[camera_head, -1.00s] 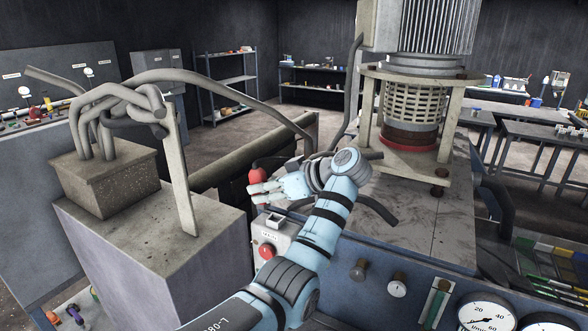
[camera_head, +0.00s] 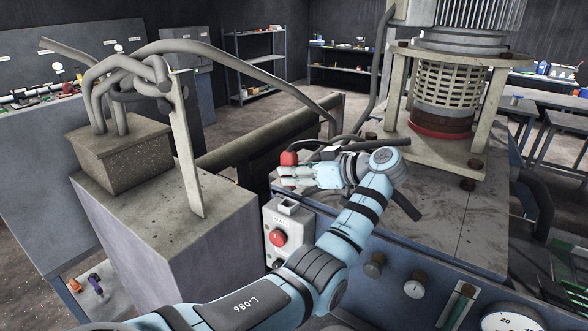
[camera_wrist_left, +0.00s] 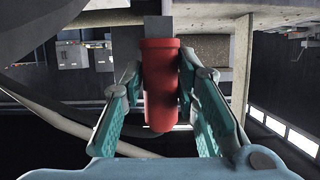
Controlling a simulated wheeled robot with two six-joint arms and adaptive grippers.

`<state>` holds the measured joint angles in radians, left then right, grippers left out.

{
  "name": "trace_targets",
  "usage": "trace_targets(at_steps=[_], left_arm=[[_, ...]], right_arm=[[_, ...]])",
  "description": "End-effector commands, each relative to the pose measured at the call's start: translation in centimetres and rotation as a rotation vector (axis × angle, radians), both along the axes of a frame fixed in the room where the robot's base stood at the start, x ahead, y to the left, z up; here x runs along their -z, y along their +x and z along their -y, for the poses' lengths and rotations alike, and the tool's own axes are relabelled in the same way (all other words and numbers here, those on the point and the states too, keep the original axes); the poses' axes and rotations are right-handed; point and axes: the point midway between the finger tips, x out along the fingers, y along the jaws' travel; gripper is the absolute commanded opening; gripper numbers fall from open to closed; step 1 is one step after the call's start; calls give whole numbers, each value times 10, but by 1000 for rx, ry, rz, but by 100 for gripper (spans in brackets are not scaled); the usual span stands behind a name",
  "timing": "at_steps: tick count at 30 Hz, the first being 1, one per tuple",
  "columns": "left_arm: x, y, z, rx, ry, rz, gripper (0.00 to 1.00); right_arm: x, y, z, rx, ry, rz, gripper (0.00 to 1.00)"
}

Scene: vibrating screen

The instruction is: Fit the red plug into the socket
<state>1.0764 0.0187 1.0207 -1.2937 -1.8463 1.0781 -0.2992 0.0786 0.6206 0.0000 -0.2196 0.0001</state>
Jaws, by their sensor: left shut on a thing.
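The red plug (camera_head: 288,158) is held in my left gripper (camera_head: 292,172), above the bench corner. The left wrist view shows the plug (camera_wrist_left: 161,85) upright in the picture between the two fingers (camera_wrist_left: 160,95), which are shut on it. A grey piece shows at its upper end. A grey control box (camera_head: 286,230) with a red round button stands just below the gripper in the head view. It has a square, open-topped part that looks like a socket (camera_head: 288,206). The plug is apart from it. My right gripper is not in view.
A grey pedestal (camera_head: 150,240) with a block and knotted thick cables (camera_head: 130,75) stands left. The vibrating screen machine (camera_head: 445,90) stands on the bench (camera_head: 440,215) at the right. Black hoses lie behind the gripper. Knobs and gauges line the front panel (camera_head: 400,285).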

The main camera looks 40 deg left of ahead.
Motion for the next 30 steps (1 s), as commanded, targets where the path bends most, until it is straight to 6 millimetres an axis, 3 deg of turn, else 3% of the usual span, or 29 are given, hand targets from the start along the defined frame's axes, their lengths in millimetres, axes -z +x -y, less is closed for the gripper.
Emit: trace_targets(at_steps=[1, 7, 30], left_arm=[[13, 0, 0, 0, 0, 0, 0], [32, 0, 0, 0, 1, -1, 0], [31, -2, 0, 0, 0, 0, 0]], right_arm=[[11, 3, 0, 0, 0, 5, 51], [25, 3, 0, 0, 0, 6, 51], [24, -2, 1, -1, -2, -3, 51]])
